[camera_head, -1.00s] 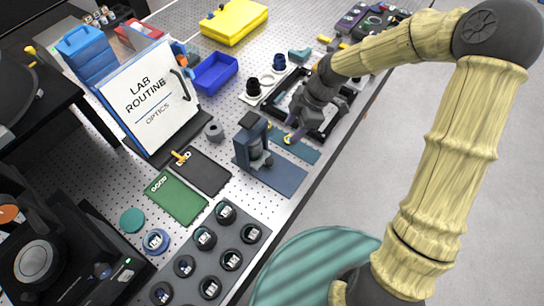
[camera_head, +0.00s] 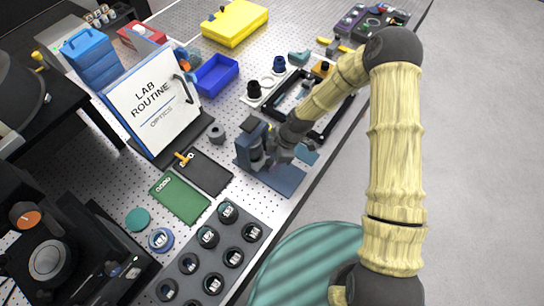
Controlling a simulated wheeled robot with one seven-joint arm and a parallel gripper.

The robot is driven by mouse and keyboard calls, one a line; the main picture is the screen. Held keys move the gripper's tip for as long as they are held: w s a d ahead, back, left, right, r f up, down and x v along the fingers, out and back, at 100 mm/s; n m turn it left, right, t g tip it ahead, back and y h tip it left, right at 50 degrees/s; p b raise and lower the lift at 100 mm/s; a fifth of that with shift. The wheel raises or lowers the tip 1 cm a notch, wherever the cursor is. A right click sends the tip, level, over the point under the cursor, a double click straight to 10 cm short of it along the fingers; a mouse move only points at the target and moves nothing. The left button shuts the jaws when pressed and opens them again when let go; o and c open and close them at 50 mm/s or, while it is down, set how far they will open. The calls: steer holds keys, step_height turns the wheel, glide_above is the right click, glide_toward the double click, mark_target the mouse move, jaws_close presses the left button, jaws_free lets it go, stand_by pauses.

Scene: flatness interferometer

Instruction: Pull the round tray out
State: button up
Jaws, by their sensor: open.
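A black instrument (camera_head: 95,275) stands at the lower left, partly cut off by the picture edge. A round grey disc, which looks like the round tray (camera_head: 47,262), sits in its open front. An orange-capped knob (camera_head: 28,217) is above the disc. I cannot tell how far out the disc sits. My gripper (camera_head: 276,158) is far to the right of it, low beside the blue-grey bench device. It is open and holds nothing that I can see. Its fingertips are small and partly hidden against the device, so contact cannot be told.
The blue-grey device (camera_head: 252,145) stands on a blue mat. A rack of labelled round pieces (camera_head: 250,252), a green board (camera_head: 180,197), a dark clipboard (camera_head: 208,172) and a teal disc (camera_head: 137,220) lie between gripper and instrument. The whiteboard (camera_head: 155,105) stands upright behind.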

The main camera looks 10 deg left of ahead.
steer(key=shift+a+f, duration=0.1)
steer(key=shift+f, duration=0.2)
